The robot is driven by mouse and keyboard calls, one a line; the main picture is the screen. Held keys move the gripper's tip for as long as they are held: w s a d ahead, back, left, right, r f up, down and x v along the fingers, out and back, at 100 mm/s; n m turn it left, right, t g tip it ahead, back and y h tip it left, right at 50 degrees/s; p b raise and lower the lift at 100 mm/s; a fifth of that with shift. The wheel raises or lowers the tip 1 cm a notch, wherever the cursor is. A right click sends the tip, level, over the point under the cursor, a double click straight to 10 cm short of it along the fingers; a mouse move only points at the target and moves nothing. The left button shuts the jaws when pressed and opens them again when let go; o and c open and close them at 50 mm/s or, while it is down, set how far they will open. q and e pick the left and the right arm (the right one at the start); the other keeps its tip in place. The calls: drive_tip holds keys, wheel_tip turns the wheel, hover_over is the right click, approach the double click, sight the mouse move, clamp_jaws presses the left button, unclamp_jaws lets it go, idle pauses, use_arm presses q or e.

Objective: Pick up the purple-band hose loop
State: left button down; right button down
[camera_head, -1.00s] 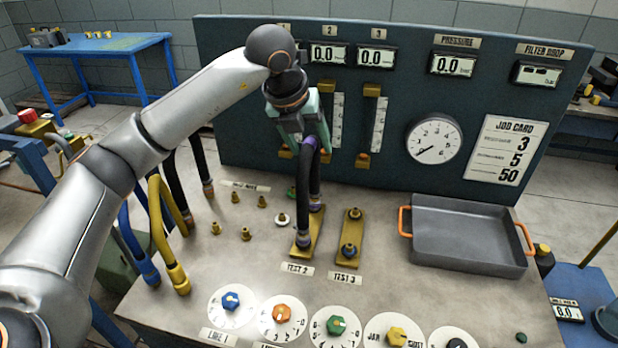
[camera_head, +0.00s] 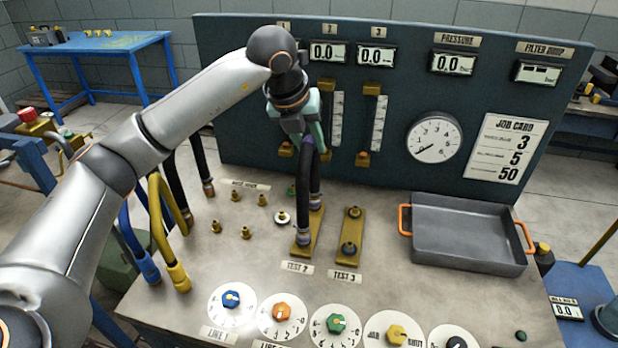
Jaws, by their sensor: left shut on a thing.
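The purple-band hose loop (camera_head: 303,195) is a black hose with a purple band near its top. It stands as an upright arch on the brass plate marked TEST 2 (camera_head: 312,238), with its near end at a fitting on that plate. Whether its ends are seated or just clear of the fittings is hard to tell. My left gripper (camera_head: 308,140) points down from above and is shut on the top of the loop, at the purple band. The gripper partly hides the band. My right gripper is not in view.
A brass plate with fittings, TEST 3 (camera_head: 347,255), is just right of the loop. A grey tray (camera_head: 470,262) with orange handles stands further right. Small brass fittings (camera_head: 245,233) and yellow and blue hoses (camera_head: 178,275) are at left. The gauge panel (camera_head: 400,100) rises behind.

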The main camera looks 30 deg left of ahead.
use_arm(q)
drive_tip(key=shift+r, duration=0.15)
idle(0.3)
drive_tip(key=shift+r, duration=0.6)
drive_tip(key=s+d+r+b, duration=0.1)
drive_tip(key=s+d+r, duration=0.5)
drive_tip(key=s+r, duration=0.5)
drive_tip(key=shift+s+r, duration=0.3)
drive_tip(key=shift+s, duration=0.5)
